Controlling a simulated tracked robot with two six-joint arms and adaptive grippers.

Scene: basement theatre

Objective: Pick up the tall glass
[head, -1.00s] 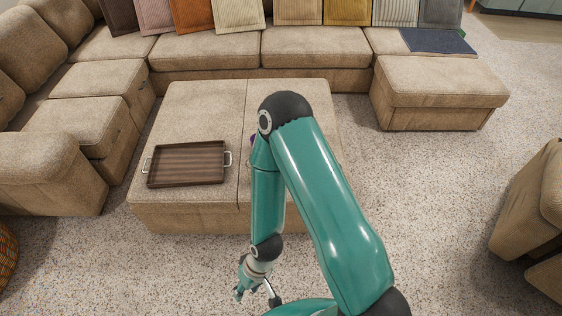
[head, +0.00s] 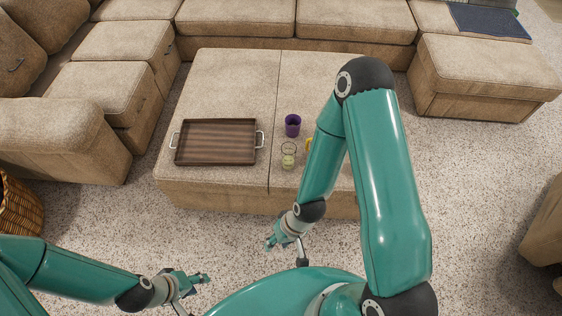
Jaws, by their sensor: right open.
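A clear glass (head: 288,158) with something pale yellow-green low in it stands upright on the ottoman (head: 232,85). It appears to be the tall glass. My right gripper (head: 272,243) is open and empty, hanging in front of the ottoman, below the glass in the picture and apart from it. My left gripper (head: 203,279) is at the lower left of the head view, far from the glass. It is small, and I cannot tell whether its fingers are open or shut.
A purple cup (head: 292,126) stands just behind the glass. A yellow thing (head: 308,145) beside it is partly hidden by my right arm. A brown tray (head: 216,142) with metal handles lies to the left, empty. A sofa surrounds the ottoman; speckled carpet (head: 450,200) is free at right.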

